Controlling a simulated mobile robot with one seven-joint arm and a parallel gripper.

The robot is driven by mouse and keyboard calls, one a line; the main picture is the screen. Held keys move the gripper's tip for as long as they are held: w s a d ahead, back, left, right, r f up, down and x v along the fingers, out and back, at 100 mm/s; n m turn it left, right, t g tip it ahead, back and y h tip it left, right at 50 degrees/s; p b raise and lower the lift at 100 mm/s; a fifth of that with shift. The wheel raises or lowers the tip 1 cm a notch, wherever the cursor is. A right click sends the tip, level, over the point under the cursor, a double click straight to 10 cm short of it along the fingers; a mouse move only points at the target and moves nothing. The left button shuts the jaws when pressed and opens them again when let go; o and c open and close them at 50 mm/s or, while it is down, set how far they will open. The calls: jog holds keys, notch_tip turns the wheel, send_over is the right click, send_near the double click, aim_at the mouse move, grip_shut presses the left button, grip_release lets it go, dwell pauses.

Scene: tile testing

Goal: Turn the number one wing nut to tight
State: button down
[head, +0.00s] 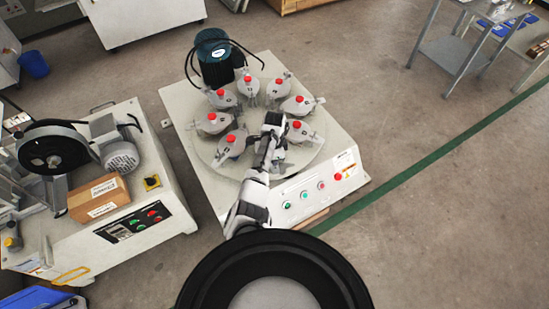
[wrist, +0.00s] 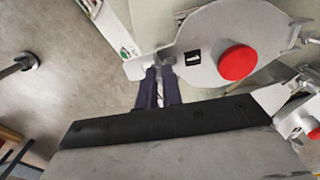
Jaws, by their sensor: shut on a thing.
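In the wrist view, a grey lid (wrist: 205,40) carries a small black label with a white "1" (wrist: 192,57) and a red knob (wrist: 237,62). My gripper (wrist: 160,70) has its two dark fingers close together at the lid's edge, left of the label. It is shut on the small grey wing nut (wrist: 166,58), which is mostly hidden between the fingertips. In the head view my gripper (head: 272,130) is over the front of the round turntable (head: 215,158) and hides the number one jar there.
Several other red-knobbed jars (head: 248,86) ring the turntable close to my gripper. A dark green motor (head: 215,60) with black cables stands behind them. The machine's front panel has buttons (head: 303,193). Another machine with a cardboard box (head: 98,197) stands left. Floor to the right is clear.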

jog(key=c, duration=1.6)
grip_release()
jog(key=shift+o, duration=0.2)
notch_tip(320, 180, up, 14)
jog(key=shift+f, duration=0.1)
